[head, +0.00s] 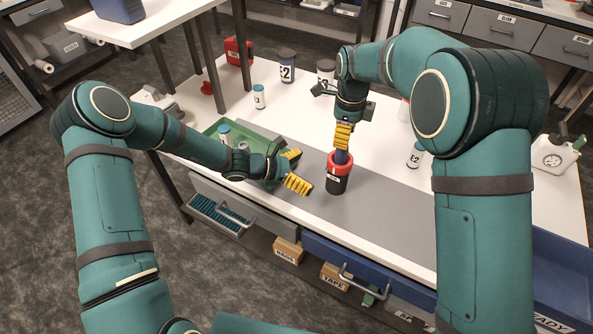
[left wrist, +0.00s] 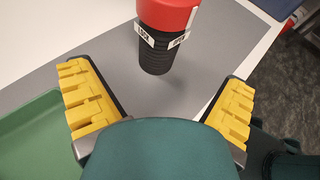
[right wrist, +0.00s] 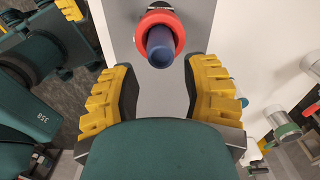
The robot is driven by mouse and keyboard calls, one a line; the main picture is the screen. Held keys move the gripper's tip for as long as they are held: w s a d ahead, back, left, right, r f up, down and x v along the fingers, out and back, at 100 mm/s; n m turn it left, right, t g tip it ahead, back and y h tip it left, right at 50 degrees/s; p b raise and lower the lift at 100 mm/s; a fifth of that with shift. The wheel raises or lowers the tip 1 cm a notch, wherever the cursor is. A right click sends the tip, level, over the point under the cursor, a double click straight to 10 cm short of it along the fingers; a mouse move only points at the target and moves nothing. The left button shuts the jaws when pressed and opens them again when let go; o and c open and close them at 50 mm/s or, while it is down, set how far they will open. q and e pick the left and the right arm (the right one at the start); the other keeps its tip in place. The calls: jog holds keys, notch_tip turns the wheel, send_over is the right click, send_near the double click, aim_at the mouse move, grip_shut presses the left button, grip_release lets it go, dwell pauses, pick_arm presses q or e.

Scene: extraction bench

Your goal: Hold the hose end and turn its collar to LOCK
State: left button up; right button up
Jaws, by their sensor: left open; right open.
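The hose end (head: 339,180) stands upright on the grey mat, with a red upper part, a black ribbed lower part and a blue stem rising from the top. In the left wrist view the black ribbed part (left wrist: 158,58) carries two small white labels; one seems to read LOCK. My left gripper (head: 300,169) is open, to the left of the hose end and apart from it. My right gripper (head: 343,138) is open above the hose end, pointing down. In the right wrist view the red rim (right wrist: 143,27) and blue stem (right wrist: 160,46) lie beyond the fingertips.
A green tray (head: 212,128) with small bottles lies left, by my left arm. Dark-lidded jars (head: 287,68), a white bottle (head: 259,97), another bottle (head: 415,155) and a red box (head: 238,51) stand around the table. The grey mat (head: 385,200) is clear right of the hose end.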

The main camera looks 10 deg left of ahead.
aim_at(338, 175)
pick_arm(q)
jog(key=x, duration=1)
jog(key=shift+w+d+f, duration=0.1)
jog(key=shift+d+f, duration=0.15)
jog(key=shift+d, duration=0.05)
jog(key=c, duration=1.4)
jog(key=shift+o, duration=0.2)
